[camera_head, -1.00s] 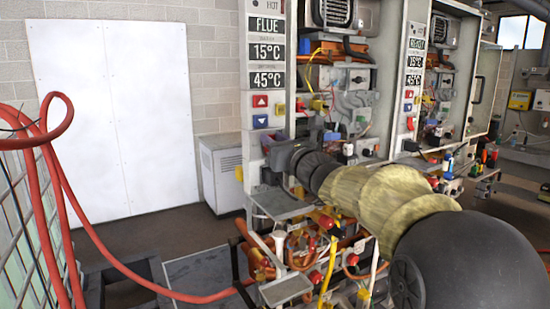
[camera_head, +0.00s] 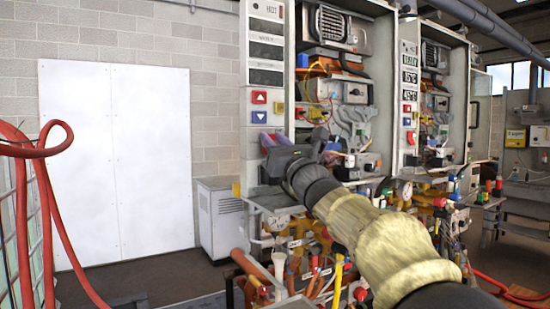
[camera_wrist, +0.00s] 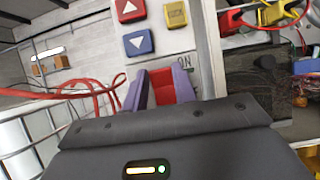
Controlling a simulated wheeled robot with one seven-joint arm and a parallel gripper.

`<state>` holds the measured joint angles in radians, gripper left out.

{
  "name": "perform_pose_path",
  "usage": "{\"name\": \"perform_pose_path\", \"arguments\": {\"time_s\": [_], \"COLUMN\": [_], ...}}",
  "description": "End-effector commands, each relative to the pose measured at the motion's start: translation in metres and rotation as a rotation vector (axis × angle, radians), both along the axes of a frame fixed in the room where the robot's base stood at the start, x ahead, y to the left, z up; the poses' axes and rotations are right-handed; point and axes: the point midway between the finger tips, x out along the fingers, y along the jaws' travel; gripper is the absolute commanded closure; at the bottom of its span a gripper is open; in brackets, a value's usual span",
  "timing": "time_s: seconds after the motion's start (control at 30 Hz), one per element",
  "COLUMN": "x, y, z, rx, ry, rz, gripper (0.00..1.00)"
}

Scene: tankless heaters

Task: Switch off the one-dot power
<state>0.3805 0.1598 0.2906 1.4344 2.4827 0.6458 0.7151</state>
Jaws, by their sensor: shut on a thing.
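The left heater's control strip (camera_head: 247,112) has three dark display windows, with a red up button (camera_head: 259,97) and a blue down button (camera_head: 262,117) below. My gripper (camera_wrist: 166,82) is shut on this red part. In the head view my gripper (camera_head: 271,140) is at the strip, just below the blue button, and hides the switch. I cannot make out a one-dot mark.
The second heater's strip (camera_head: 409,80) at right has lit displays. Pipes and valves (camera_head: 305,255) crowd the space below my arm. A red hose (camera_head: 50,210) loops at left. A white cabinet (camera_head: 220,215) stands by the wall.

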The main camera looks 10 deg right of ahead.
Motion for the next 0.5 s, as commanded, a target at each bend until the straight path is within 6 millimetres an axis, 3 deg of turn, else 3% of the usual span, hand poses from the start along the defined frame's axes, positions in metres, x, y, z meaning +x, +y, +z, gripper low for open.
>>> {"name": "perform_pose_path", "arguments": {"time_s": [0.03, 0.5], "x": [0.0003, 0.0004], "y": [0.0004, -0.0005], "z": [-0.0066, -0.0041], "rx": [0.002, 0.011], "ry": [-0.007, -0.035], "rz": [0.001, -0.001], "gripper": [0.96, 0.95]}}
